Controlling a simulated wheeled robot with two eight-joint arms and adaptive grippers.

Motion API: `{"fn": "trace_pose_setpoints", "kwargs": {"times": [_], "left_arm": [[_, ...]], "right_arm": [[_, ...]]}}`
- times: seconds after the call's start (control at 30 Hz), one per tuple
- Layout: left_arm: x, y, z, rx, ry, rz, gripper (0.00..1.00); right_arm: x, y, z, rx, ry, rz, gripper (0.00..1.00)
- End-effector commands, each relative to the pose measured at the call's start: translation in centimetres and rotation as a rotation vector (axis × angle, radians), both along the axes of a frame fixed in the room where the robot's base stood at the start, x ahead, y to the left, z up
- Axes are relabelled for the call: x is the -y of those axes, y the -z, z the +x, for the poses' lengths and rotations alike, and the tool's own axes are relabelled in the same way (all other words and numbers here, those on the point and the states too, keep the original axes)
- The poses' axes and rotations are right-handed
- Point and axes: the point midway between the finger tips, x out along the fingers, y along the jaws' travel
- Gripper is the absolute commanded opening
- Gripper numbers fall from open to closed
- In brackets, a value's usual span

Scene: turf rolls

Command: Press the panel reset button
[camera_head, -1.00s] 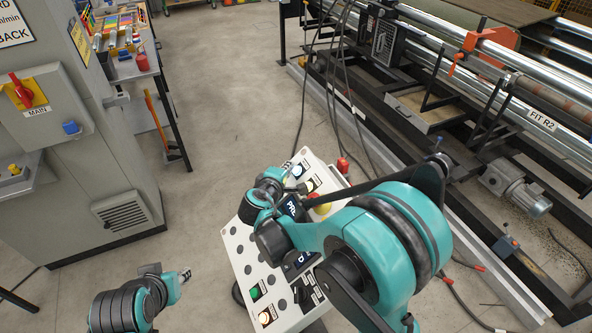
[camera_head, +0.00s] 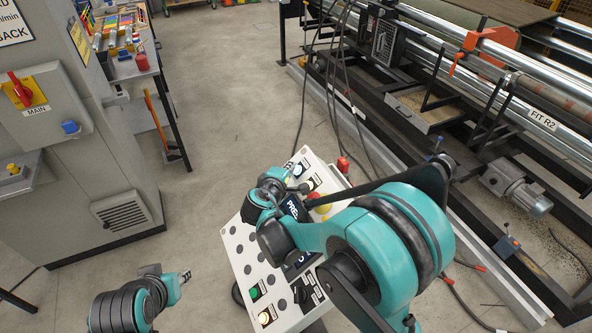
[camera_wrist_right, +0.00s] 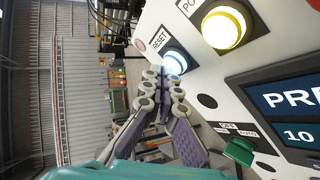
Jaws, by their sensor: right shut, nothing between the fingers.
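The white control panel (camera_head: 287,322) stands below centre in the head view, partly hidden by my right arm. Its reset button (camera_wrist_right: 175,62) glows pale blue beside the RESET label in the right wrist view; it also shows near the panel's far edge in the head view (camera_head: 297,171). My right gripper (camera_wrist_right: 164,74) is shut and empty, its fingertips close beside the button. I cannot tell whether they touch it. In the head view this gripper (camera_head: 300,187) is small, over the panel's upper part. My left gripper (camera_head: 185,276) hangs at lower left, away from the panel; its jaw opening is unclear.
A lit yellow-white button (camera_wrist_right: 223,27) sits next to the reset button, and a display (camera_wrist_right: 290,102) and green switch (camera_wrist_right: 238,151) lie lower right. A grey cabinet (camera_head: 110,165) stands left, a roller machine (camera_head: 440,110) right. Open floor lies between.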

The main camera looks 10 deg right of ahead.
Motion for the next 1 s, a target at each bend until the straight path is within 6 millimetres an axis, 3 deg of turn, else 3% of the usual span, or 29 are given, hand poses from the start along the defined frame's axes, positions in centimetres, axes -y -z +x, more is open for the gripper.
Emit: {"fn": "trace_pose_setpoints", "kwargs": {"times": [1.0], "left_arm": [[0.0,0.72,0.0,0.0,0.0,0.0,0.33]], "right_arm": [[0.58,0.72,0.11,0.0,0.0,0.0,0.0]]}}
